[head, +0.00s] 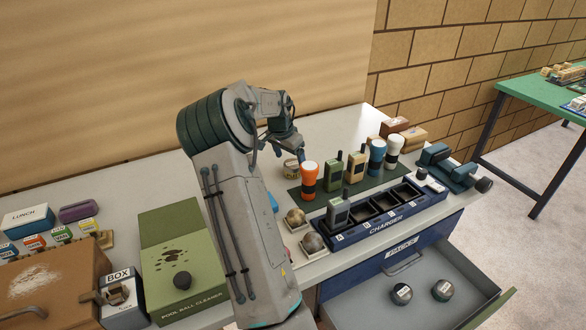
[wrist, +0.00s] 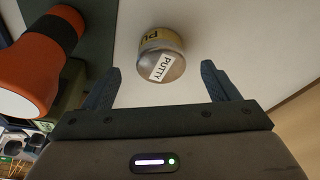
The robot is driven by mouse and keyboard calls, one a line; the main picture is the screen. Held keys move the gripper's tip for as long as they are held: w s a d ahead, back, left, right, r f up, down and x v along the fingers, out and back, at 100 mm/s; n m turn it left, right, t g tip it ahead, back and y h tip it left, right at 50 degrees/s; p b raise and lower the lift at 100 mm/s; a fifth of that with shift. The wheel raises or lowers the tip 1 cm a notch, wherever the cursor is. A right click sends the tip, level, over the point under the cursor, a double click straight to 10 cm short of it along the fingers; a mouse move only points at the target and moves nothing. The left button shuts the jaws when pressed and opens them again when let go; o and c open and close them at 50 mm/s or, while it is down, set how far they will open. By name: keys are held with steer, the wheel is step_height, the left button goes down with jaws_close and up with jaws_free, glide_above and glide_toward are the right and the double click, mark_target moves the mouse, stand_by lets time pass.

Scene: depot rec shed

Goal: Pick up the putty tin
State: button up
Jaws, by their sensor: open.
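The putty tin (wrist: 161,55) is a small round tin with a grey lid, a yellow band and a white label reading PUTTY. In the wrist view it stands on the white worktop, ahead of my gripper (wrist: 161,85) and between the lines of its two fingers. The fingers are open and apart, with the tin just beyond their tips and nothing held. In the head view the tin (head: 291,168) shows small beside my gripper (head: 296,157), partly hidden by it.
An orange torch (head: 309,180) stands close beside the tin and fills the left of the wrist view (wrist: 30,70). Radios and other torches stand on a green mat. A blue charger (head: 385,222) is in front. Two balls sit on small stands nearby. A drawer (head: 420,300) hangs open below.

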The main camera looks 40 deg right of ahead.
mark_target(292, 163)
steer(key=shift+p+x, duration=0.6)
steer(key=shift+x, duration=2.05)
steer(key=shift+w+d+r, duration=0.1)
steer(key=c, duration=1.1)
